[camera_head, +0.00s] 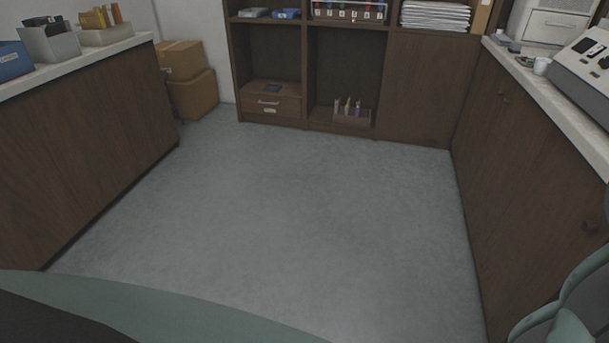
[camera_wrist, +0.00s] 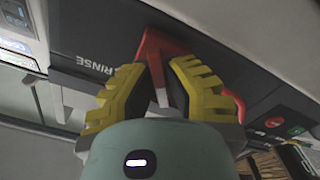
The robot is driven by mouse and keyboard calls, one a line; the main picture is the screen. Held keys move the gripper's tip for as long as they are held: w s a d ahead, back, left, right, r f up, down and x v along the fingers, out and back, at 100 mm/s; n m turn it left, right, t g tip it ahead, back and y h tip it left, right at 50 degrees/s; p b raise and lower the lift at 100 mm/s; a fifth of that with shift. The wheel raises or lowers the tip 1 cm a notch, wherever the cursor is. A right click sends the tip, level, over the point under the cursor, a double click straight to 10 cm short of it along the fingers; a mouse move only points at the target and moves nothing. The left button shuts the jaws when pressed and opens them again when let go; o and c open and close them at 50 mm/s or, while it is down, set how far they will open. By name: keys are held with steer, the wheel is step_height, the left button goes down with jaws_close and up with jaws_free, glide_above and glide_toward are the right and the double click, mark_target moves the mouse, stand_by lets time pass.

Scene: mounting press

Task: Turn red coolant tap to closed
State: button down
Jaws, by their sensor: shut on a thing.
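The red coolant tap (camera_wrist: 152,45) is in the upper middle of the wrist view, set against a dark panel. My gripper (camera_wrist: 160,75) reaches up to it, with one yellow-and-black finger on each side of the red part. The fingers are shut on the tap and hide its lower part. More red shows beside the right finger. I cannot tell the tap's exact angle. In the head view neither the tap nor my gripper shows.
The word RINSE stands on the dark panel (camera_wrist: 72,52) left of the tap. A red round button (camera_wrist: 275,121) is at the right. In the head view, a grey machine (camera_head: 585,75) stands on the right counter (camera_head: 555,95). The floor (camera_head: 290,220) is clear.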

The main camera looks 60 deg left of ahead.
steer(key=shift+f+n, duration=0.15)
steer(key=shift+n, duration=0.75)
steer(key=c, duration=0.9)
jaws_free()
steer(key=shift+s, duration=0.1)
steer(key=v, duration=0.7)
steer(key=shift+a, duration=0.15)
